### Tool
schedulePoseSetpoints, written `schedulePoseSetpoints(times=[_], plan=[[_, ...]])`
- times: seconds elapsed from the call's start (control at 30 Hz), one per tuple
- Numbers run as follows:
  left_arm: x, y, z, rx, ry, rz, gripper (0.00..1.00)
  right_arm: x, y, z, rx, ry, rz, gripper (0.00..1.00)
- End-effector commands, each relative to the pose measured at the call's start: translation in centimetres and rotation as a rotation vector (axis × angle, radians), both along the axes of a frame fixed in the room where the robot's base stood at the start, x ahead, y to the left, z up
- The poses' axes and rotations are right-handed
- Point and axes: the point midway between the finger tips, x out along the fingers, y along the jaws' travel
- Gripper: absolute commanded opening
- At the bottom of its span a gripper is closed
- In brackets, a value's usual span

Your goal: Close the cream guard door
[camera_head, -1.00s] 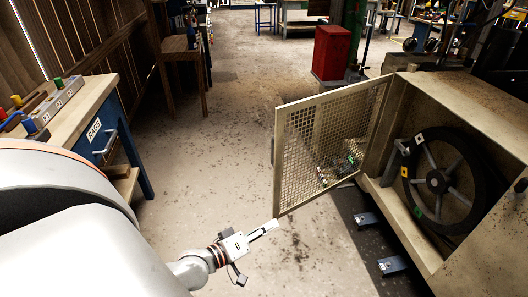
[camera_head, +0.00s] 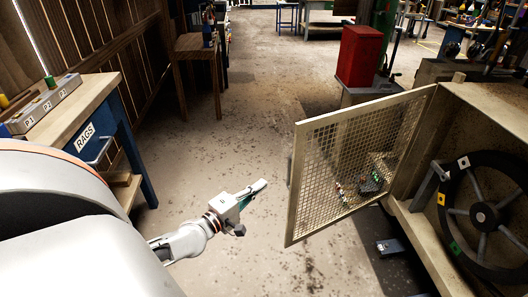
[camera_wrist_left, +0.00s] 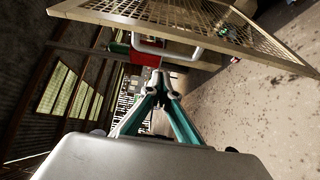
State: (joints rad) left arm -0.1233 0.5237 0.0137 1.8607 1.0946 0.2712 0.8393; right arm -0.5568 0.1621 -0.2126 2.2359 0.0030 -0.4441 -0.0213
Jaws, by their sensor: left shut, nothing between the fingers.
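The cream guard door (camera_head: 308,190), a framed mesh panel, stands wide open, swung out from the cream compressor housing (camera_head: 440,115). Its hinged side is at the housing on the right, and its free edge points toward the left. In the left wrist view the door (camera_wrist_left: 225,28) crosses the top of the picture. My left gripper (camera_head: 262,186) is just left of the door's free edge, with a visible gap. It is shut and empty; its fingertips (camera_wrist_left: 166,93) meet in the left wrist view. My right gripper is not in view.
Inside the open housing is a large dark spoked wheel (camera_head: 484,213). A blue-legged bench (camera_head: 118,110) with a rags label stands at the left. A red cabinet (camera_head: 359,55) stands behind the door. Concrete floor (camera_head: 240,130) is clear between bench and door.

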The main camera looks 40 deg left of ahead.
Motion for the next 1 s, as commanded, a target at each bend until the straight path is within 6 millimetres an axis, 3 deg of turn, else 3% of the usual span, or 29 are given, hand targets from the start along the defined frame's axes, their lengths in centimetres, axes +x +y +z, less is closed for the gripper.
schedulePoseSetpoints(times=[0.47, 0.7, 1.0], plan=[[8.4, 0.0, -0.1, 0.0, 0.0, 0.0, 0.0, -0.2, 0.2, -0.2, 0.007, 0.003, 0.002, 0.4], [7.2, -2.8, 0.2, -0.001, -0.003, 0.0, 0.0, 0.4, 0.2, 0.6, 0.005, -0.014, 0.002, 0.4], [6.8, -3.7, 0.0, 0.003, 0.001, -0.001, 0.0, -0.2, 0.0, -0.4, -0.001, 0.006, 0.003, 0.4]])
